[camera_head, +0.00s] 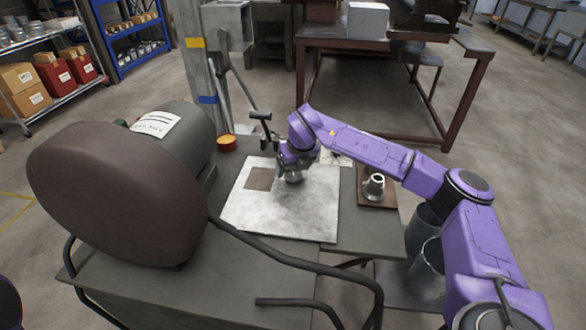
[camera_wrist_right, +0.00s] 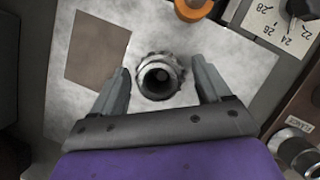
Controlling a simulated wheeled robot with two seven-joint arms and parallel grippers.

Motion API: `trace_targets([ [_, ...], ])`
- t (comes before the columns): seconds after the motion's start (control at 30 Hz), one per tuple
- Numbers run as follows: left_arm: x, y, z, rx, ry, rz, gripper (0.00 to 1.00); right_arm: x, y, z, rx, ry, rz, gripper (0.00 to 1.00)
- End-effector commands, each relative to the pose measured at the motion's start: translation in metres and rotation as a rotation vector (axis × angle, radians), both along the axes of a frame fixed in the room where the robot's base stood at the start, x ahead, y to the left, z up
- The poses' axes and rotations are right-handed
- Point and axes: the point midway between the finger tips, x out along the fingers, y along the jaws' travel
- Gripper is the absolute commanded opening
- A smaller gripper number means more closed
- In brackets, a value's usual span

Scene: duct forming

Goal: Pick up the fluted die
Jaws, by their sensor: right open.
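The fluted die, a grey metal piece with a scalloped rim and a dark round hole, stands on a pale metal sheet (camera_head: 275,215). In the right wrist view the die (camera_wrist_right: 155,77) lies between the two fingers of my right gripper (camera_wrist_right: 161,68). The fingers are spread, with a gap on each side of it. In the head view my right gripper (camera_head: 291,168) is just above the die (camera_head: 293,178) and partly hides it. My left gripper is out of view.
A second metal piece (camera_head: 374,186) stands on a brown board (camera_head: 377,202) to the right; a label reading FLANGE (camera_wrist_right: 285,135) shows there. A brown square (camera_head: 260,179) marks the sheet. A large rounded brown machine part (camera_head: 110,195) stands at left. A bent dark rail (camera_head: 300,262) crosses in front.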

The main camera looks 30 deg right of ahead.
Motion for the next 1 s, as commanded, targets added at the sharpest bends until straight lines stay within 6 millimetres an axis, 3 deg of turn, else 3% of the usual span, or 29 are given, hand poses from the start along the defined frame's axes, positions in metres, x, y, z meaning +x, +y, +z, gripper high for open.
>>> trace_targets([
  [0.3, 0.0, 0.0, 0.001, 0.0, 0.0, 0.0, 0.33, 0.004, 0.0, -0.01, -0.001, -0.001, -0.001, 0.74],
  [0.53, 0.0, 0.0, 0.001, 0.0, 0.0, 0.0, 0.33, 0.004, -0.001, -0.009, -0.001, -0.001, -0.001, 0.0],
  [0.83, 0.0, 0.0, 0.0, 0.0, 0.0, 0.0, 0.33, 0.004, -0.001, -0.005, 0.0, -0.005, -0.001, 0.0],
  [1.0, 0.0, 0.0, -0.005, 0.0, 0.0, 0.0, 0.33, 0.005, -0.001, 0.012, -0.001, -0.009, -0.002, 0.0],
])
